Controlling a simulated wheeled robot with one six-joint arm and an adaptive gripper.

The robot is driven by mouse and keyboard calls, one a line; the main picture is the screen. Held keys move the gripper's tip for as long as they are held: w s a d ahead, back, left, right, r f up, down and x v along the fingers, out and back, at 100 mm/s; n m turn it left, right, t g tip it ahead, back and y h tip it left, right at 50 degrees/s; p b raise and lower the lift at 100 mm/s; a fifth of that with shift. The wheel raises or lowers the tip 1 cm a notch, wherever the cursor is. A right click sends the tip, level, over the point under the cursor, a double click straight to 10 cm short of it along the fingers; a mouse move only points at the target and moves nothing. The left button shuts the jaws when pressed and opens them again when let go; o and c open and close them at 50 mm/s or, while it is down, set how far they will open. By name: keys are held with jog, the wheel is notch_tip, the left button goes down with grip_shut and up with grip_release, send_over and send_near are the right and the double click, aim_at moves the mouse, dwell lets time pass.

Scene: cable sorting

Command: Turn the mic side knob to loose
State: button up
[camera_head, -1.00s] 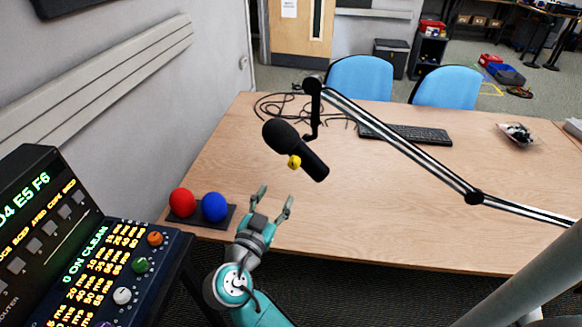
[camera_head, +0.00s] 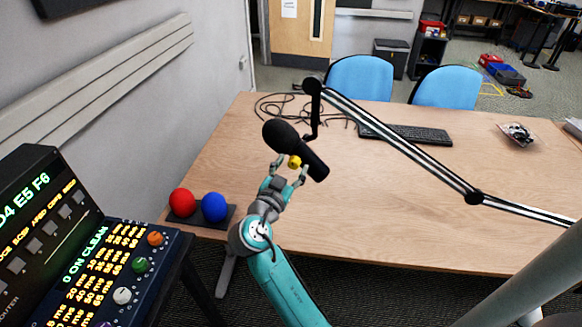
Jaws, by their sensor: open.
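The black microphone (camera_head: 283,137) hangs tilted from its boom arm above the table, its foam head to the upper left. The yellow side knob (camera_head: 294,162) sits on the near side of the mic body. My gripper (camera_head: 290,166) is open, with its two fingertips close to the knob, one on each side. Whether either finger touches the knob or the mic body cannot be told. The knob's turned position cannot be read at this size.
The striped boom arm (camera_head: 405,145) slants across the table (camera_head: 400,215) to the right. Red (camera_head: 182,202) and blue (camera_head: 214,206) balls stand on a dark base at left. A control panel (camera_head: 100,280) is at lower left. A keyboard (camera_head: 407,134) and cables (camera_head: 283,106) lie behind the mic.

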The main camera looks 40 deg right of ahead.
jog(key=shift+d, duration=0.1)
grip_shut()
jog(key=shift+n, duration=0.3)
jog(key=n, duration=0.3)
jog(key=shift+w+n, duration=0.1)
jog(key=shift+n, duration=0.2)
jog(key=n, duration=0.4)
jog(key=shift+f+n, duration=0.1)
jog(key=shift+n, duration=0.3)
jog(key=n, duration=0.4)
jog(key=shift+n+t, duration=0.3)
jog(key=shift+t, duration=0.1)
jog(key=shift+f+n, duration=0.1)
jog(key=shift+n, duration=2.3)
